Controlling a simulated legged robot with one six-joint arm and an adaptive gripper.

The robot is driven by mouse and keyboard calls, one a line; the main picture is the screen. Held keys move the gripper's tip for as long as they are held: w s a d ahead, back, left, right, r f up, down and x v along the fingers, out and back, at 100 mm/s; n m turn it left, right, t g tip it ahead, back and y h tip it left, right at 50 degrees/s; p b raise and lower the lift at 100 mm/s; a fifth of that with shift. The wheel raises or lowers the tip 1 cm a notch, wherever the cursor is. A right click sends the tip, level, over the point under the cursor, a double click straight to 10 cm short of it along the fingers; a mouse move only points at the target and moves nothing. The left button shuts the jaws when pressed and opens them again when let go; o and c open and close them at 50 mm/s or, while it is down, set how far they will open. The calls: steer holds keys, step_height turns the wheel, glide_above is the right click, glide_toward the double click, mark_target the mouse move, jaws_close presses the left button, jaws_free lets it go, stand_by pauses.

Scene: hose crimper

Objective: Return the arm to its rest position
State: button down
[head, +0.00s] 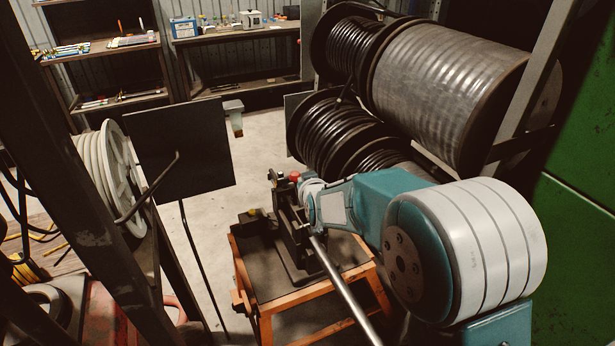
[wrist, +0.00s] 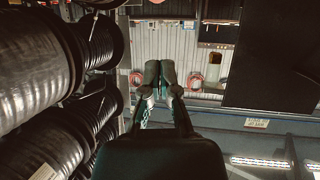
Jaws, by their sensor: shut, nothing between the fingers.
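My gripper (wrist: 160,72) shows in the wrist view with its two dark fingers close together, shut and empty. In the head view my teal and white arm reaches in from the right, and its far end overlaps the black bench machine (head: 295,245), which looks like the crimper. I cannot clearly separate the gripper from the machine there. The machine stands on an orange-framed stand (head: 263,318) with a dark top. A long silver bar (head: 345,290) runs from the machine toward the bottom of the picture. I cannot tell whether the gripper touches anything.
Large black hose reels (head: 325,135) and a ribbed grey drum (head: 445,90) crowd the right, beside a green panel (head: 577,255). A white reel (head: 108,175) and a dark panel (head: 180,150) stand left. Shelves (head: 110,50) line the back. Some concrete floor (head: 262,145) is clear.

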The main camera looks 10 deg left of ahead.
steer(key=s+d+r+m+g+h, duration=0.1)
steer(key=s+d+r+h, duration=0.1)
steer(key=s+d+r, duration=0.6)
steer(key=s+d+r+m+g+h, duration=0.15)
steer(key=s+d, duration=0.25)
steer(key=d, duration=0.7)
steer(key=s+d+m+g+h, duration=0.1)
steer(key=s+d+m+g, duration=0.1)
steer(key=s+d, duration=0.4)
steer(key=s+d+f+m+g+h, duration=0.1)
steer(key=s+d, duration=0.5)
steer(key=s, duration=1.1)
steer(key=shift+s+f+m+g+h, duration=0.2)
steer(key=shift+f+m+g+h, duration=0.15)
steer(key=shift+g, duration=0.2)
